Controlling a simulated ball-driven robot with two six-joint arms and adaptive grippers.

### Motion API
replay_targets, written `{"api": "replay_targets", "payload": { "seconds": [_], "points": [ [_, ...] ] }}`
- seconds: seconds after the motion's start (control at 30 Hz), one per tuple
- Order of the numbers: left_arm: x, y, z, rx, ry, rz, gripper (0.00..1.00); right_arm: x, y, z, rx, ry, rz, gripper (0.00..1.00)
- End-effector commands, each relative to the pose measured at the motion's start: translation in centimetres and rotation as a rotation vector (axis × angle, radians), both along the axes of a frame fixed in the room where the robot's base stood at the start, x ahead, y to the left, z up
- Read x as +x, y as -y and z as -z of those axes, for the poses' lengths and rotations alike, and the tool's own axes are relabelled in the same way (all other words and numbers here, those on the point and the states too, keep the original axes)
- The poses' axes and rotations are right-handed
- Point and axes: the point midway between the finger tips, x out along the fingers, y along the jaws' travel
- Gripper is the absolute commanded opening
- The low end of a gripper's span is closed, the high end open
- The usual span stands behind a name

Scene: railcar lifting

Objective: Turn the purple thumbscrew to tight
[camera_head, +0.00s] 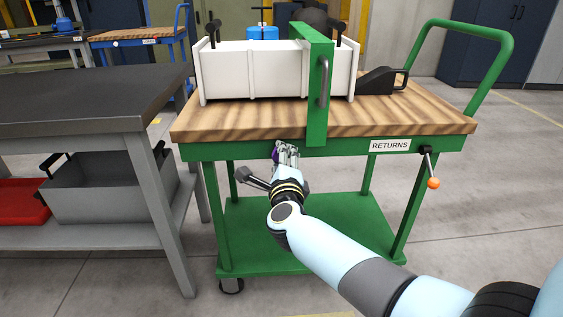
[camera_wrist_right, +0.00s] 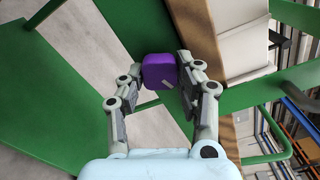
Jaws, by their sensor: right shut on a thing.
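The purple thumbscrew (camera_wrist_right: 159,71) sits between the fingertips of my right gripper (camera_wrist_right: 160,68) in the right wrist view. The gripper is shut on it, and a pale mark shows on its face. In the head view, a sliver of the thumbscrew (camera_head: 275,154) shows beside my right gripper (camera_head: 287,152), at the front edge of the green cart (camera_head: 345,143) below the wooden top. The gripper hides most of the thumbscrew there. My left gripper is not in view.
A white ribbed box (camera_head: 250,70) stands on the cart, with a green upright panel (camera_head: 320,80) in front of it. A crank with an orange knob (camera_head: 433,183) hangs right of the RETURNS label. A dark-topped bench (camera_head: 80,100) stands left.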

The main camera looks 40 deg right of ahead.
Motion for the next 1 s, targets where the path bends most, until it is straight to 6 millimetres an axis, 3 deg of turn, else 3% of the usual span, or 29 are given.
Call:
{"api": "replay_targets", "payload": {
  "seconds": [0.37, 0.9, 0.93, 1.0],
  "points": [
    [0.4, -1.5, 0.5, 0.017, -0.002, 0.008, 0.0, -0.1, -0.1, 0.4, 0.138, 0.078, 0.0, 0.02],
    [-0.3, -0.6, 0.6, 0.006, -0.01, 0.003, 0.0, -0.2, -0.1, 0.4, 0.161, 0.091, 0.0, 0.02],
    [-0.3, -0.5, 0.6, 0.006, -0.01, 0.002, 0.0, -0.2, -0.1, 0.4, 0.161, 0.091, 0.0, 0.35],
    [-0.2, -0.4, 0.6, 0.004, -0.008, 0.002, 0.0, -0.2, -0.1, 0.4, 0.16, 0.09, 0.0, 0.44]
  ]
}}
